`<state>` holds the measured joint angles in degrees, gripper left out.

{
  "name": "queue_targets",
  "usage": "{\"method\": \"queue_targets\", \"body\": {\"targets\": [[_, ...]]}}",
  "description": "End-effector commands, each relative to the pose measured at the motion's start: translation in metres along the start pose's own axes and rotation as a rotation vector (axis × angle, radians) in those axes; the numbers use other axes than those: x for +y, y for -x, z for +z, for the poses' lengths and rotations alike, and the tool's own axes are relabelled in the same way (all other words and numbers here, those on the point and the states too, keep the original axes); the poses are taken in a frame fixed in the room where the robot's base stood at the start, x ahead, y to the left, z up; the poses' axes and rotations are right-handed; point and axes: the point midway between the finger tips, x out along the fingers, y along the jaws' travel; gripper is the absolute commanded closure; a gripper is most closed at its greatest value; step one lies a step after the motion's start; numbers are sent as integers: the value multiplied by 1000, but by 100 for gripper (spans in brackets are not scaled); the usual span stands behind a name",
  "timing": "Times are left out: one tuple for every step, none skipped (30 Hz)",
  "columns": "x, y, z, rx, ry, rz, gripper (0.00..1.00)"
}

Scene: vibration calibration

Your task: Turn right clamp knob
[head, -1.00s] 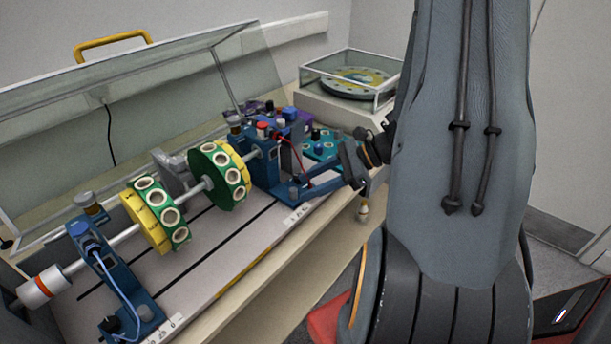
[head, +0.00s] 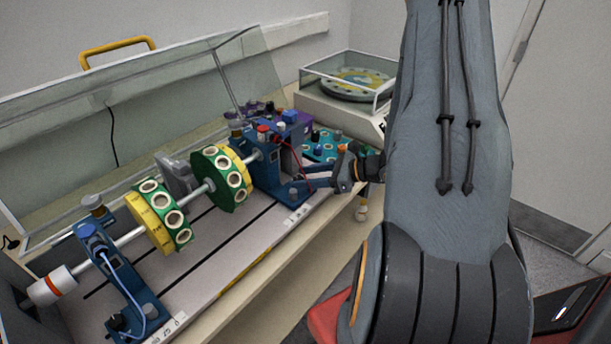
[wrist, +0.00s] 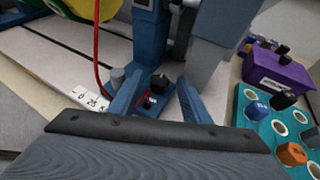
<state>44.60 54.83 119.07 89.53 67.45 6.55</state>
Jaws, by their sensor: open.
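The right blue stand (head: 268,172) carries the right end of the shaft. In the wrist view, a black knob (wrist: 158,83) on that stand's foot (wrist: 152,107) appears between my fingers; I take it to be the right clamp knob. A grey round knob (wrist: 117,77) is on the foot just left of it. My gripper (head: 312,183) is open at the foot, with one finger on each side of the black knob in the wrist view (wrist: 160,92). I cannot tell whether the fingers touch it. In the head view the black knob is hard to make out behind my gripper.
A red cable (wrist: 97,50) hangs left of my fingers. A teal panel (wrist: 254,128) with coloured knobs and a purple box (wrist: 277,70) stand right. The left blue stand (head: 125,280) and green-yellow discs (head: 222,175) are left. A raised clear cover (head: 130,125) stands behind.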

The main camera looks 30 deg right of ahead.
Motion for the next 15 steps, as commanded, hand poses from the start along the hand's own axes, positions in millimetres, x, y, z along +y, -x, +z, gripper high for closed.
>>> {"method": "queue_targets", "body": {"targets": [[0,-2,0,0,0,1,57],[0,-2,0,0,0,1,57],[0,-2,0,0,0,1,57],[0,-2,0,0,0,1,57],[0,-2,0,0,0,1,57],[0,-2,0,0,0,1,57],[0,-2,0,0,0,1,57],[0,-2,0,1,0,1,57],[0,-2,0,1,0,1,62],[0,-2,0,1,0,1,67],[0,-2,0,1,0,1,72],[0,-2,0,1,0,1,78],[0,-2,0,1,0,1,84],[0,-2,0,1,0,1,89],[0,-2,0,1,0,1,95]]}}
